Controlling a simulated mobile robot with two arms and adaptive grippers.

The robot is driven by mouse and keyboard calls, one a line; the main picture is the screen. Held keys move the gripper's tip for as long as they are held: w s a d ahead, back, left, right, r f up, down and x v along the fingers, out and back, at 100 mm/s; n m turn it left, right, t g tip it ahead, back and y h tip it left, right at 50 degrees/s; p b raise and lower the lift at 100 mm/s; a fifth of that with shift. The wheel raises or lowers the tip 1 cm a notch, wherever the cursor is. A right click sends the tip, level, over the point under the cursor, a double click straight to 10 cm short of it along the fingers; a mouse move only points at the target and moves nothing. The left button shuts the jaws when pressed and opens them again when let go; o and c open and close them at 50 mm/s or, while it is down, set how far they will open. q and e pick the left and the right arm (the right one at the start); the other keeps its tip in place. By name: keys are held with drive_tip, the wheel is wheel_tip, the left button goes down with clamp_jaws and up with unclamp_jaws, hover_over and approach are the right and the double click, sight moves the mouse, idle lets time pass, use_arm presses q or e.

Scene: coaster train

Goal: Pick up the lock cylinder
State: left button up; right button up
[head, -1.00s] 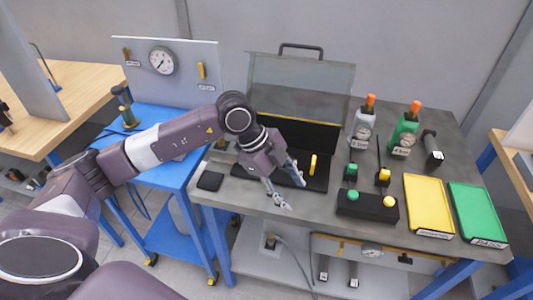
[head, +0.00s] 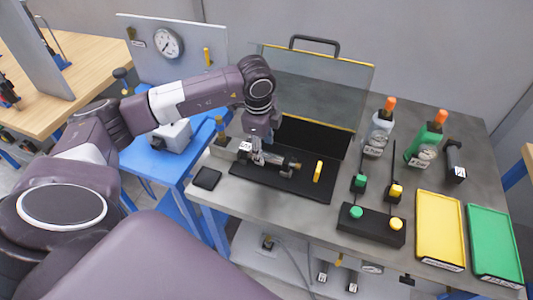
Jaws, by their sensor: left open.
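A small metal and brass-coloured part (head: 289,166), which looks like the lock cylinder, lies on the black mat (head: 310,190) at the front left of the grey bench. My left gripper (head: 264,158) is open and points down over the mat, right beside the part's left end. Its fingers overlap the part in this view, so I cannot tell whether they touch it. My right gripper is not in view.
A yellow upright piece (head: 318,171) stands just right of the part. A grey block (head: 230,148) is close on the left. Behind is the raised clear lid (head: 312,85). A black button box (head: 370,226), yellow tray (head: 440,230) and green tray (head: 494,245) lie to the right.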

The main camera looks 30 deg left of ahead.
sight(267, 152)
use_arm(q)
drive_tip(key=f, duration=0.1)
drive_tip(key=f+p, duration=0.1)
drive_tip(key=shift+w+d+f, duration=0.2)
drive_tip(key=shift+w+f, duration=0.1)
drive_tip(key=shift+w, duration=0.1)
drive_tip(key=shift+w+f, duration=0.1)
drive_tip(key=shift+f, duration=0.65)
clamp_jaws()
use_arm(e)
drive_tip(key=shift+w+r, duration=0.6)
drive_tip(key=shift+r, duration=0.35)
use_arm(q)
drive_tip(key=shift+w+r, duration=0.2)
drive_tip(key=shift+a, duration=0.1)
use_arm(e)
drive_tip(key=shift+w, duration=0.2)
